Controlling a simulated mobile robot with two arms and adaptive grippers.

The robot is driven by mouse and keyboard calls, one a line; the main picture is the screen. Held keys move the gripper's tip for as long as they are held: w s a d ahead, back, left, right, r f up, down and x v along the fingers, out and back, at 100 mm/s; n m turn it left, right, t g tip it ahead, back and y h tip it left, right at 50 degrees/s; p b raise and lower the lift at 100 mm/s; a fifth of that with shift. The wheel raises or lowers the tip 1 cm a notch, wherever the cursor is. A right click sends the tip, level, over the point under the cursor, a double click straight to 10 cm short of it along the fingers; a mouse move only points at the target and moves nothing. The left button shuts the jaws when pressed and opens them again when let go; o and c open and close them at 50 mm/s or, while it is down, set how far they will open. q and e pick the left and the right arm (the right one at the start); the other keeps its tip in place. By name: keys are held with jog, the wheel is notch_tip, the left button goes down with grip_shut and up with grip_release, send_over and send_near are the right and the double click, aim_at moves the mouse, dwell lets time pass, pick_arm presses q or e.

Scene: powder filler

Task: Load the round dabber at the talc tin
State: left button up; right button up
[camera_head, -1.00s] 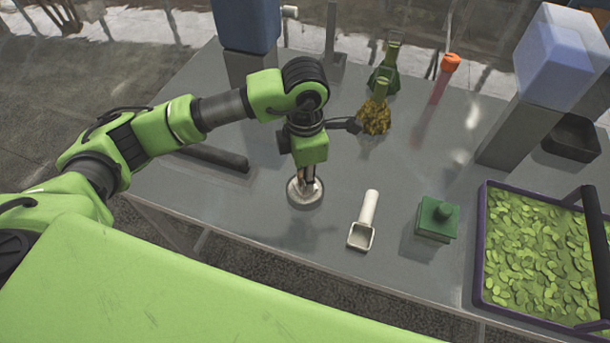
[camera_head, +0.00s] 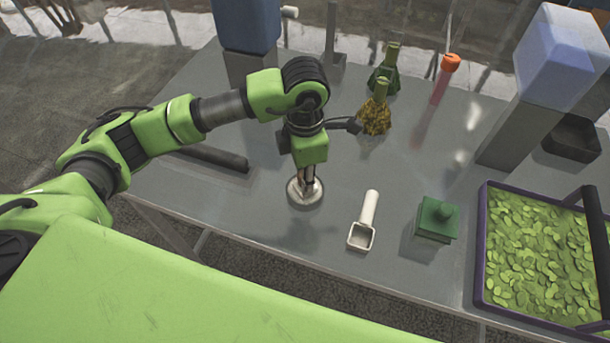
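A round, shallow, pale metallic tin (camera_head: 304,202) stands on the grey table, left of the white scoop. It looks like the talc tin. My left gripper (camera_head: 308,182) points straight down over it, with the fingertips at or just above its middle. A small tan and pale piece shows between or beside the fingers; it may be part of the round dabber, but the fingers and wrist hide most of it. I cannot tell whether the fingers are closed on it. No other round dabber shows on the table. My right gripper is not in view.
A purple-rimmed crate (camera_head: 480,250) holds green leaf-like pieces.

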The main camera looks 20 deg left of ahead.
aim_at(300, 176)
pick_arm(q)
jog(key=shift+r+p, duration=0.4)
jog(key=shift+r, duration=0.35)
jog(key=shift+r+p, duration=1.15)
jog(key=shift+r, duration=1.6)
jog(key=m, duration=0.1)
jog(key=m+b, duration=0.1)
jog(key=m, duration=0.1)
jog(key=shift+s+a, duration=0.4)
jog(key=s+a+m+b, duration=0.4)
jog(key=s+m, duration=0.3)
jog(key=m, duration=1.4)
jog(key=shift+s+a+r+m, duration=0.15)
jog(key=shift+a+r+m, duration=0.1)
jog(key=shift+a+m, duration=0.2)
